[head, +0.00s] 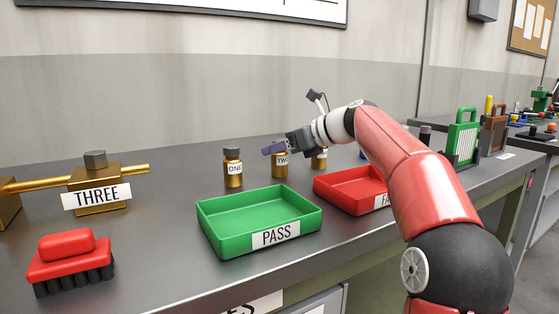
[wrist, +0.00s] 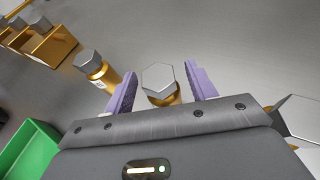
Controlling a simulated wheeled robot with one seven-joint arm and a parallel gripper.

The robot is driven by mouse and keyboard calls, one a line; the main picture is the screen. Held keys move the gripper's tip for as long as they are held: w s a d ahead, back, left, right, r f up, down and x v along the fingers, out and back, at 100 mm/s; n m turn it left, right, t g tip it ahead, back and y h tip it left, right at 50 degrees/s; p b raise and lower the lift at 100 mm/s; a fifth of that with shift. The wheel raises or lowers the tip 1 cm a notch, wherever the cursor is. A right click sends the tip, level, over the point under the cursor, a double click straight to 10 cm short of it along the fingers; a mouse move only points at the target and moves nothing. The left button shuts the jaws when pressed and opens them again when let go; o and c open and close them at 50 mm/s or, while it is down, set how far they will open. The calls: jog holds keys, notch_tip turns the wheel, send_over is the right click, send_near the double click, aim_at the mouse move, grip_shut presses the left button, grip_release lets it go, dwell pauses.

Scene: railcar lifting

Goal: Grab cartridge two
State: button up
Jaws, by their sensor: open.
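Cartridge two (head: 280,168) is a brass cylinder labelled TWO, standing upright on the grey bench behind the trays. My gripper (head: 275,147) is at its top in the head view, with purple fingers hiding part of its cap. In the wrist view, cartridge two (wrist: 158,80) shows its grey hexagonal cap between the two spread fingers of my gripper (wrist: 161,72). Gaps show on both sides of the cap, so the fingers look apart from it. The gripper is open and holds nothing.
Cartridge one (head: 233,170) stands to the left, and another brass cartridge (head: 319,161) close on the right. A green PASS tray (head: 215,236) and a red tray (head: 335,196) lie in front. A brass block labelled THREE (head: 97,179) and a red brush (head: 68,258) are at left.

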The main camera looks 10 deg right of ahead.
grip_shut()
